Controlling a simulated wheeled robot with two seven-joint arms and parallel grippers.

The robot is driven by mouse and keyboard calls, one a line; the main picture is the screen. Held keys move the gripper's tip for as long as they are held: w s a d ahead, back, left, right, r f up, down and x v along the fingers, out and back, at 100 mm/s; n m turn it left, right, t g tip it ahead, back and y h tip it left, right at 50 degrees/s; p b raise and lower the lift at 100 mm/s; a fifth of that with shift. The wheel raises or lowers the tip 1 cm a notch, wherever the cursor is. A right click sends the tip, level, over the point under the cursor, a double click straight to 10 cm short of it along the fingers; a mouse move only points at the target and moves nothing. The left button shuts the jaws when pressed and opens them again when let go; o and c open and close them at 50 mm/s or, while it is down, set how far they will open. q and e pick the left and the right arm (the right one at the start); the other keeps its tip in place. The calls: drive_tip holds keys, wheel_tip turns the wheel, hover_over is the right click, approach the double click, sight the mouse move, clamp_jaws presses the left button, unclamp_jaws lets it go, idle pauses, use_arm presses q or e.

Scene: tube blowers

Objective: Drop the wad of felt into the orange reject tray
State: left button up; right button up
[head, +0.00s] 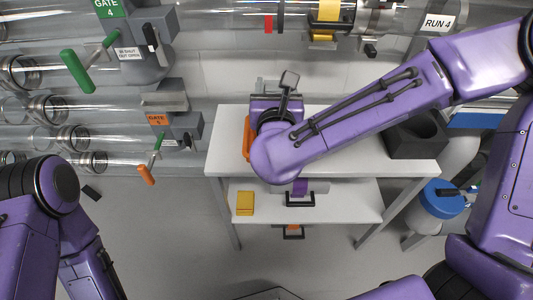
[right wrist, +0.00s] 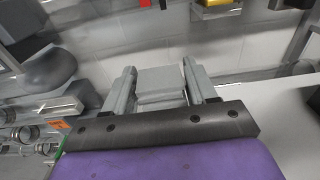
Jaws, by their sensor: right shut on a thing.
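My right gripper (head: 286,88) is above the back left part of the white table, largely hidden behind my own purple arm in the head view. In the right wrist view its two grey fingers (right wrist: 160,88) are closed on the sides of a grey, blocky wad of felt (right wrist: 161,80). An orange edge, apparently the reject tray (head: 246,138), shows at the table's left side. My arm hides most of it, and the wad is held apart from it. My left arm is at the lower left, with its gripper out of view.
The white table (head: 225,158) has a dark grey block with a hollow (head: 416,138) at its right. A yellow block (head: 245,203) lies on the lower shelf. Clear tubes run along the wall, with a green handle (head: 76,71) and an orange handle (head: 146,175) at left.

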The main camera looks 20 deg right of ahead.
wheel_tip(320, 180, down, 6)
drive_tip(key=b, duration=0.4)
drive_tip(key=shift+r, duration=0.15)
drive_tip(key=o, duration=1.1)
drive_tip(key=shift+s, duration=0.1)
drive_tip(key=p+v, duration=1)
drive_tip(key=p, duration=0.3)
